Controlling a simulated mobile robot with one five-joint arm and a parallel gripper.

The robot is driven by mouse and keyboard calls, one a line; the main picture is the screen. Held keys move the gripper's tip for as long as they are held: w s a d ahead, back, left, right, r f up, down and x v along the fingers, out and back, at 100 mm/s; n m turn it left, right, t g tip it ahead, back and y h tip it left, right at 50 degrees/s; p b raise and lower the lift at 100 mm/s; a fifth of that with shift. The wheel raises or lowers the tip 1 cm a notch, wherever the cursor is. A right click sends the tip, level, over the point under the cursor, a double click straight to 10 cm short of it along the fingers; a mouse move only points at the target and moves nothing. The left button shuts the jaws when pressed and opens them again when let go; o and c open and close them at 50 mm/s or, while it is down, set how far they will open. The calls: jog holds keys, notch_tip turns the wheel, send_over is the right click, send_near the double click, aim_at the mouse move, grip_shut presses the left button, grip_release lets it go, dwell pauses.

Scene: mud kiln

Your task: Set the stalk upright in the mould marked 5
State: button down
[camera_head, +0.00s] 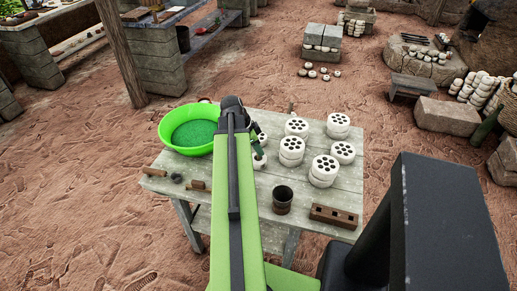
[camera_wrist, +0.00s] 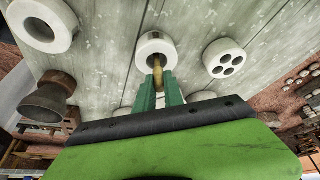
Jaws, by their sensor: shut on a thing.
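My gripper (camera_wrist: 160,94) has green fingers shut on a short yellow-brown stalk (camera_wrist: 158,74) in the wrist view. The far end of the stalk overlaps the central hole of a small white round mould (camera_wrist: 144,42); I cannot tell whether it is inside or just in front of it. In the head view my gripper (camera_head: 258,146) is over the table beside a small white mould (camera_head: 259,164), partly hidden by my arm. The stalk cannot be made out there. No number is readable on any mould.
The plank table (camera_head: 246,205) carries several white many-holed moulds (camera_head: 325,165), a green bowl (camera_head: 168,139), a dark cup (camera_head: 282,197) and a brown holed block (camera_head: 345,218). In the wrist view a mould with several holes (camera_wrist: 213,51) and a wide ring (camera_wrist: 62,38) flank the small mould.

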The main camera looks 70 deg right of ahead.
jog(key=shift+f+b, duration=0.45)
jog(key=shift+f, duration=0.05)
jog(key=c, duration=1.4)
grip_release()
jog(key=shift+o, duration=1)
notch_tip(320, 180, up, 7)
jog(key=p, duration=0.7)
jog(key=shift+r, duration=0.1)
